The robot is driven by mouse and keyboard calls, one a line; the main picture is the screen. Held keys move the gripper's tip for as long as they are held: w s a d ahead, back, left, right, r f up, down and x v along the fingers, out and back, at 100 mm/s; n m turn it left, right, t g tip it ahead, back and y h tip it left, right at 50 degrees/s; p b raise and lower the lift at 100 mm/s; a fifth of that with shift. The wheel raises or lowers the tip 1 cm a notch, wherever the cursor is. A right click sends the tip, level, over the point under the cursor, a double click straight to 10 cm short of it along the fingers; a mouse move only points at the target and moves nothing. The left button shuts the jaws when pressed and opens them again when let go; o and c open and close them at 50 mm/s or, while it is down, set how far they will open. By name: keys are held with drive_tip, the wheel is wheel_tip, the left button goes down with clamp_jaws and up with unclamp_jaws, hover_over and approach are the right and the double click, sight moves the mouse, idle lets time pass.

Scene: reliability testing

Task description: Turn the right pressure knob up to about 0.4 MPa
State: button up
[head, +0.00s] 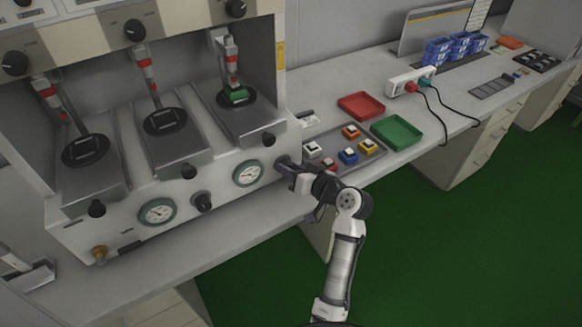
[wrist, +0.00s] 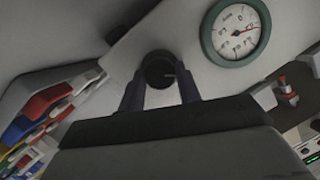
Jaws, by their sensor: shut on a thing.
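The right pressure knob (wrist: 159,70) is a round black knob on the pale front panel. In the wrist view it sits between the two dark fingers of my gripper (wrist: 160,82), which is shut on it. In the head view my gripper (head: 284,166) reaches the panel's right end, and its fingers largely hide the knob. The right gauge (head: 248,173), round with a green rim and white face, is just left of the gripper. It also shows at the upper right of the wrist view (wrist: 236,32). Its scale is too small to read surely.
A left gauge (head: 157,212) and a middle black knob (head: 203,201) are on the same panel. Right of my gripper, a grey tray (head: 375,152) holds several coloured switches. A red tray (head: 361,106), a green tray (head: 396,132) and a power strip (head: 411,80) lie beyond.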

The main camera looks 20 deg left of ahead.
drive_tip(key=m+y, duration=0.1)
drive_tip(key=m, duration=0.1)
drive_tip(key=shift+w+m+g, duration=0.1)
drive_tip(key=shift+m+g, duration=0.2)
drive_tip(key=shift+m, duration=0.1)
drive_tip(key=shift+f+m+y+p, duration=0.1)
drive_tip(key=shift+m+y+p, duration=0.45)
drive_tip(key=shift+m, duration=0.95)
drive_tip(key=o, duration=1)
drive_tip(key=shift+c, duration=0.2)
drive_tip(key=shift+f, duration=0.1)
drive_tip(key=b+v, duration=0.4)
drive_tip(key=v, duration=0.9)
drive_tip(key=shift+d, duration=0.45)
